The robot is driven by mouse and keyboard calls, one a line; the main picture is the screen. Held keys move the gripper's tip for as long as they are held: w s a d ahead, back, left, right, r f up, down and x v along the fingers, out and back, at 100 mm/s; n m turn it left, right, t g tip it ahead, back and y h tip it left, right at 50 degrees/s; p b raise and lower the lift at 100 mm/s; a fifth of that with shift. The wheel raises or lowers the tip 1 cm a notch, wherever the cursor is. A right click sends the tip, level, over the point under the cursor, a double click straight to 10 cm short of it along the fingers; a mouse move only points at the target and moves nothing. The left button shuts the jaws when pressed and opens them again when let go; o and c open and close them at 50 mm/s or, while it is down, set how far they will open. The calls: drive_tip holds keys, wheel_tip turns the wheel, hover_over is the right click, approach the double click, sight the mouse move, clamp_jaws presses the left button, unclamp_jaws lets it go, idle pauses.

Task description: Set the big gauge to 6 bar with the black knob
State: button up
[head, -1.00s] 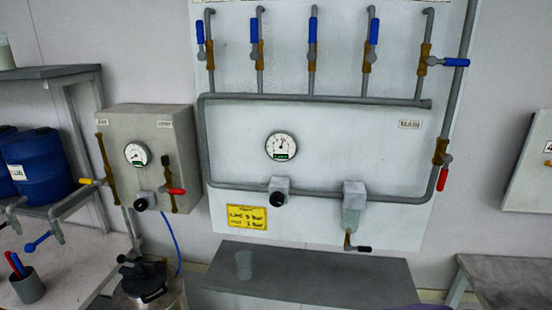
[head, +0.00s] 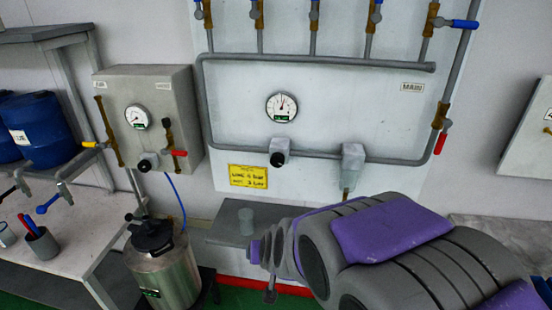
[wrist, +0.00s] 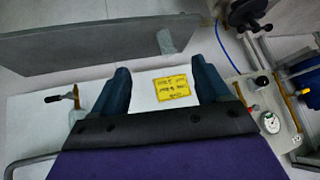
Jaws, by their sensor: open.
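The big gauge (head: 281,107) is a round white dial on the white wall panel. Its needle points near the top; its numbers are too small to read. The black knob (head: 277,159) sits on a grey block on the pipe just below the gauge. My gripper (wrist: 163,78) is open and empty in the wrist view, with the yellow note (wrist: 172,87) showing between its fingers. The big gauge and its knob do not show in the wrist view; my gripper's body covers that part. In the head view my arm reaches in from lower right, below the knob.
The grey box at left has a smaller gauge (head: 137,117) and its own black knob (head: 146,162). A grey shelf (wrist: 95,45) with a cup (wrist: 166,41) stands out below the panel. A steel pot (head: 163,272) stands at lower left. Valves and pipes line the panel.

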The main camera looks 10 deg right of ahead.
drive_tip(key=w+t+h+p, duration=0.15)
drive_tip(key=w+t, duration=0.25)
drive_tip(key=w, duration=0.4)
drive_tip(key=m+t+h+p, duration=0.1)
drive_tip(key=t+h+p, duration=0.1)
drive_tip(key=t+h, duration=0.35)
approach(276, 163)
drive_tip(key=shift+t, duration=0.25)
drive_tip(key=b+x, duration=0.1)
drive_tip(key=x, duration=0.9)
drive_tip(key=shift+f, duration=0.1)
drive_tip(key=shift+d, duration=0.1)
drive_tip(key=c, duration=1)
drive_tip(key=shift+b, duration=0.3)
drive_tip(key=shift+c, duration=0.2)
